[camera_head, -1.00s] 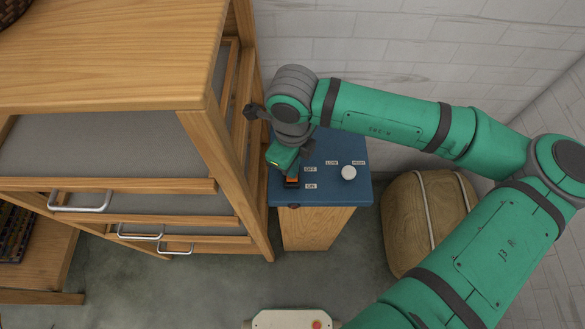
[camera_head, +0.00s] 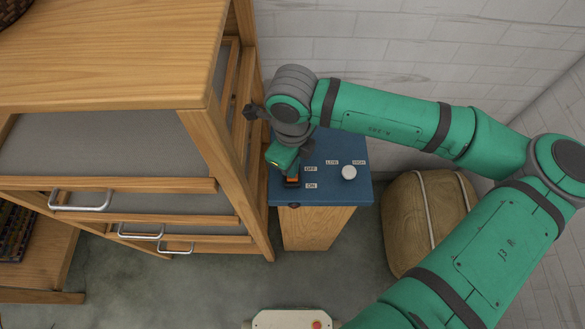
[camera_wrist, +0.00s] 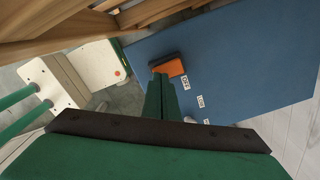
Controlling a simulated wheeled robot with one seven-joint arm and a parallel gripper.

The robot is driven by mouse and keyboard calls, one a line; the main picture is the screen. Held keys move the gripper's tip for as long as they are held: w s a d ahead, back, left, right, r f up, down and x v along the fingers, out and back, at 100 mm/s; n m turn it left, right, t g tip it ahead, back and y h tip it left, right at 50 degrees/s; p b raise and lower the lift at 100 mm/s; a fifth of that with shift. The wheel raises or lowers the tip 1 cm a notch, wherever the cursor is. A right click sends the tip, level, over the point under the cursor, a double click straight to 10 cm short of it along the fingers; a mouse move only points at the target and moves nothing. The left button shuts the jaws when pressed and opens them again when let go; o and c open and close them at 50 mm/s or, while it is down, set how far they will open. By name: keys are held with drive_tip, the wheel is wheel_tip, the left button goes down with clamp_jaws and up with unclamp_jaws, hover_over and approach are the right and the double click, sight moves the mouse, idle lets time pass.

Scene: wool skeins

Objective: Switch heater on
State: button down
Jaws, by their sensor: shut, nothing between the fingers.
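The heater's blue control panel (camera_head: 335,188) is the top of a wooden pedestal. It has an orange rocker switch (camera_head: 292,180) with OFF and ON labels beside it, and a white knob (camera_head: 348,173) with LOW and HIGH labels. My gripper (camera_head: 288,167) points down over the switch and partly hides it. In the wrist view my gripper (camera_wrist: 161,78) has its green fingers together with nothing between them. Their tips are right at the edge of the orange switch (camera_wrist: 171,67), near the OFF label. I cannot tell whether they touch it.
A wooden rack (camera_head: 235,180) with grey shelves and metal handles stands close on the left of the panel. A tan rounded bundle (camera_head: 425,215) with pale straps sits on the floor at right. A white brick wall (camera_head: 400,45) is behind.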

drive_tip(key=shift+w+f, duration=0.15)
drive_tip(key=shift+f, duration=0.1)
idle(0.7)
drive_tip(key=shift+d+f, duration=0.1)
drive_tip(key=shift+f, duration=0.2)
drive_tip(key=shift+f, duration=0.2)
idle(0.3)
drive_tip(key=shift+r, duration=3.5)
